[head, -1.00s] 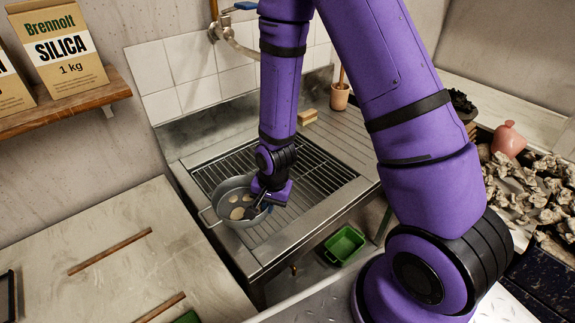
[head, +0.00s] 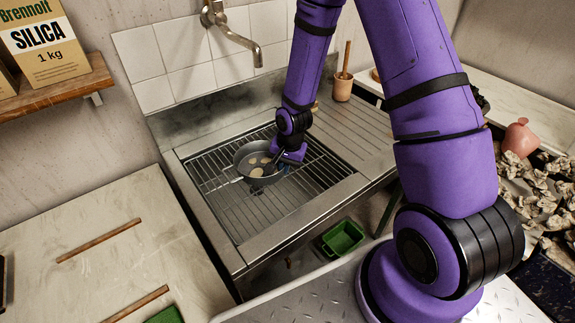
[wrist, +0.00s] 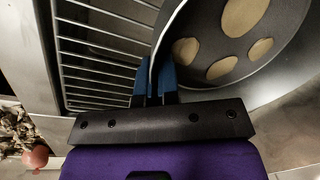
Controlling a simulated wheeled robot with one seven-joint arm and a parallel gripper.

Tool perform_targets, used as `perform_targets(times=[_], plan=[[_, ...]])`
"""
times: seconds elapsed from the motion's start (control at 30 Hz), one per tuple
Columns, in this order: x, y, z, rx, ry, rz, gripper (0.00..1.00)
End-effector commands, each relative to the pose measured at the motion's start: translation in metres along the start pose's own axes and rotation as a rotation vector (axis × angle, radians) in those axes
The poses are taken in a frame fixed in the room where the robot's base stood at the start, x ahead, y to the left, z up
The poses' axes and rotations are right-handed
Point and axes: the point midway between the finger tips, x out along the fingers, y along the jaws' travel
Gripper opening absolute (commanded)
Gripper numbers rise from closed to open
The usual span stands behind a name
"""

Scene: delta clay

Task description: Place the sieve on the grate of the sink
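My gripper (head: 285,167) is at the sieve's right rim. In the wrist view the blue fingertips of my gripper (wrist: 154,80) stand on either side of the rim of the sieve (wrist: 225,45), close together. Whether the sieve rests on the grate (wrist: 95,45) or hangs just above it, I cannot tell.
A wall tap (head: 235,38) hangs behind the sink. A ribbed drainboard (head: 345,130) with a terracotta pot (head: 343,88) lies to the right. A green bin (head: 343,238) is below the front. A bare worktop (head: 95,255) with wooden strips is at the left.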

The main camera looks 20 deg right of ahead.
Motion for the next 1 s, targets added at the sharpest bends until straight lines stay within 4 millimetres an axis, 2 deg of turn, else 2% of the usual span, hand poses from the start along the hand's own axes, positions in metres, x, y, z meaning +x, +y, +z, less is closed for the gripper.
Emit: perform_targets(times=[0.1,0.43,0.7,1.0], plan=[[0.002,-0.002,-0.022,0.003,0.001,-0.001,0.0],[0.005,-0.003,-0.045,0.001,0.0,0.0,0.0],[0.038,0.001,-0.044,-0.001,-0.002,0.002,0.0],[0.04,0.001,-0.045,0.0,-0.001,0.0,0.0]])
